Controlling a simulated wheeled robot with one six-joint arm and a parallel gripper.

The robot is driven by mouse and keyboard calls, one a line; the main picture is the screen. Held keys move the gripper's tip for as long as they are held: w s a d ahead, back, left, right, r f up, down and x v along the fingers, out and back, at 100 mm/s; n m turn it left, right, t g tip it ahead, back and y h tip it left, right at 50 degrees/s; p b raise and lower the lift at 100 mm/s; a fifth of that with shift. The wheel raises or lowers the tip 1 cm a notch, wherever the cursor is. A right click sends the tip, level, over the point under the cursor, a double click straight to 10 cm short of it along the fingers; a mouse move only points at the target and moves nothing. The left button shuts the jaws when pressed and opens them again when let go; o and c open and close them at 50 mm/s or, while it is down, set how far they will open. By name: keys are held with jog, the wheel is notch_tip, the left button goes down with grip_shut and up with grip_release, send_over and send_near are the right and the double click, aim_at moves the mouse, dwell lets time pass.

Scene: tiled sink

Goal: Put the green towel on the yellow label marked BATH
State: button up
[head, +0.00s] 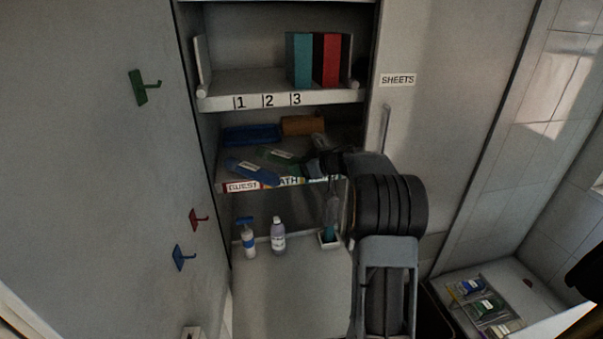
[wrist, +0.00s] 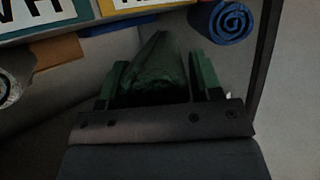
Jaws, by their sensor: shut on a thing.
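The green towel (head: 279,155) is a dark rolled bundle on the middle shelf, pointing away from my gripper. My gripper (head: 311,164) is shut on its near end; the wrist view shows the towel (wrist: 160,75) between the two fingers. The yellow BATH label (head: 289,181) is on the front edge of that shelf, right of the red GUEST label (head: 243,187). Its first letter is hard to read. Parts of lettered labels also show along the top of the wrist view. My arm hides the shelf edge further right.
A blue towel (head: 250,172) lies left of the green one, near the GUEST label. Another blue towel (head: 252,134) and an orange one (head: 303,125) lie behind. Bottles (head: 278,235) stand below. The upper shelf (head: 285,101) is overhead, and a cabinet wall closes the left side.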

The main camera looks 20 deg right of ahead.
jog(key=shift+f, duration=1.3)
jog(key=shift+f, duration=0.2)
jog(key=o, duration=0.9)
jog(key=shift+o, duration=0.2)
